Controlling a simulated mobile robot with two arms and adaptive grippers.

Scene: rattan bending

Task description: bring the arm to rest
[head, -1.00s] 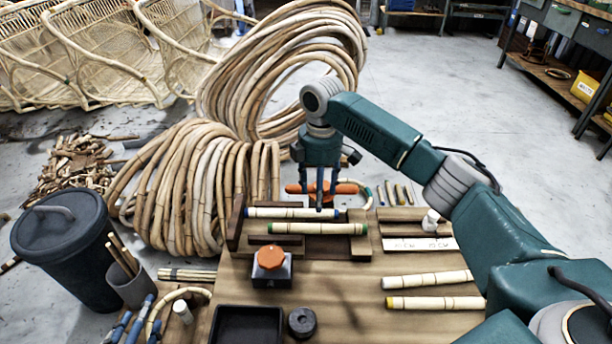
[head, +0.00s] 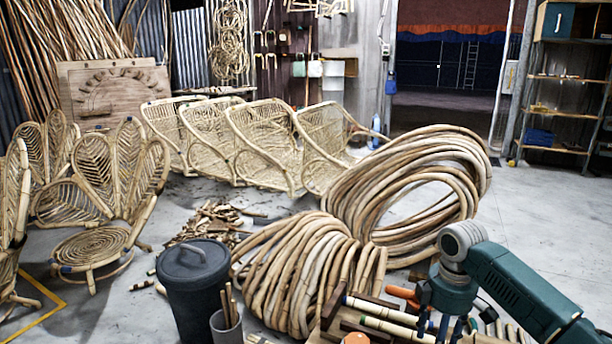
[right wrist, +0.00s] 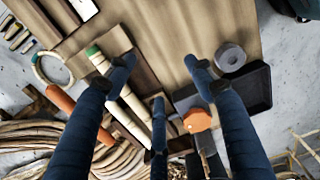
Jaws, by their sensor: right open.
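My right gripper (head: 447,324) is low at the right of the head view, above the workbench beside the rack of rattan poles. In the right wrist view its dark blue fingers (right wrist: 160,72) are spread wide with nothing between their tips. Two pale poles lie side by side in the wooden rack: a blue-ended one (head: 376,308) and another in front of it (head: 398,328). They also show in the wrist view (right wrist: 128,98), partly behind the fingers. My left gripper is not in view.
In the wrist view, an orange-topped block (right wrist: 197,121), a black tray (right wrist: 262,88) and a grey roll (right wrist: 230,57) are near the fingers. Big rattan coils (head: 300,275) stand behind the bench. A dark bin (head: 193,290) stands left. Bare floor (head: 540,215) lies to the right.

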